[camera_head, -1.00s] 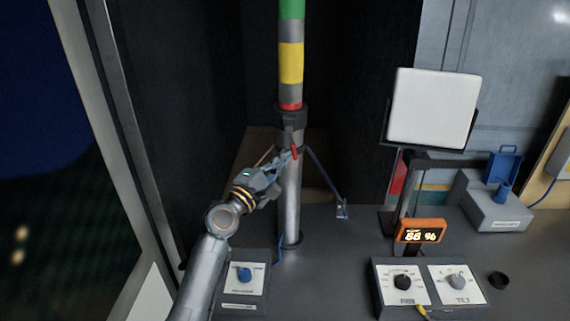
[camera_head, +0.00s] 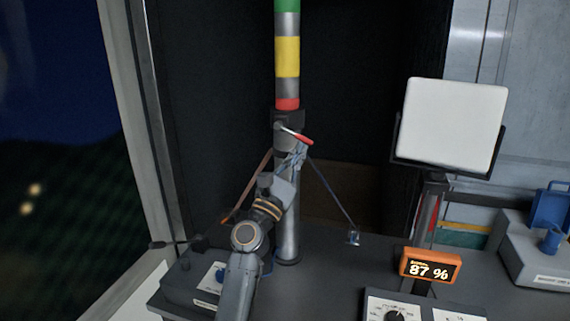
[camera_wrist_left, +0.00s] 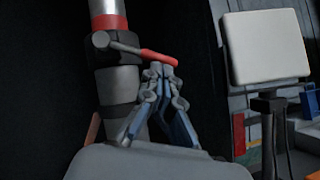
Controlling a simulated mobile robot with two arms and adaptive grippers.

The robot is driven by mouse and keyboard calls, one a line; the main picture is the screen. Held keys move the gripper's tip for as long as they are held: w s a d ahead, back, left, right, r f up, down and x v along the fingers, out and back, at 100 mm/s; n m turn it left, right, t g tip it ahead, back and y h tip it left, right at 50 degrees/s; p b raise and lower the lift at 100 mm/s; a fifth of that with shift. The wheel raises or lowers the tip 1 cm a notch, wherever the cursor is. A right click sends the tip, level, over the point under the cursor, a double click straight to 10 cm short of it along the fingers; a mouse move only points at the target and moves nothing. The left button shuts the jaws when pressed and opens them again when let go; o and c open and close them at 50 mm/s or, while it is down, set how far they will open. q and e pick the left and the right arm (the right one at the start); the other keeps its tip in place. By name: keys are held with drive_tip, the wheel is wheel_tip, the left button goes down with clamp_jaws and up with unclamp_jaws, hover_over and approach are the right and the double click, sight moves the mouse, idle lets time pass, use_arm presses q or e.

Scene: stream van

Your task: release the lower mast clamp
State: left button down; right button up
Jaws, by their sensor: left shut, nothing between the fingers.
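The mast (camera_head: 288,58) stands upright with green, yellow and red bands. Its lower clamp, a dark collar (camera_head: 290,117), sits just below the red band. The clamp's lever, grey with a red handle (camera_head: 300,137), sticks out to the right. In the left wrist view the collar (camera_wrist_left: 108,48) and red handle (camera_wrist_left: 158,57) show at upper centre-left. My left gripper (camera_head: 299,153) is shut and empty, its fingertips just below the handle; they also show in the left wrist view (camera_wrist_left: 164,76). I cannot tell whether they touch the handle. My right gripper is not in view.
A white panel (camera_head: 455,122) stands on the right, above an orange display (camera_head: 430,267) reading 87 %. Diagonal braces (camera_head: 330,192) flank the mast's tube. Control boxes with knobs (camera_head: 394,312) sit at the front of the counter.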

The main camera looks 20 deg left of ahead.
use_arm(q)
drive_tip(key=shift+d+r+n+y+p, duration=0.15)
drive_tip(key=shift+d+r+y+p, duration=0.05)
drive_tip(key=shift+r, duration=0.25)
drive_tip(key=shift+d+r+n+y+p, duration=0.15)
drive_tip(key=shift+d+r+y+p, duration=0.05)
drive_tip(key=shift+r, duration=0.2)
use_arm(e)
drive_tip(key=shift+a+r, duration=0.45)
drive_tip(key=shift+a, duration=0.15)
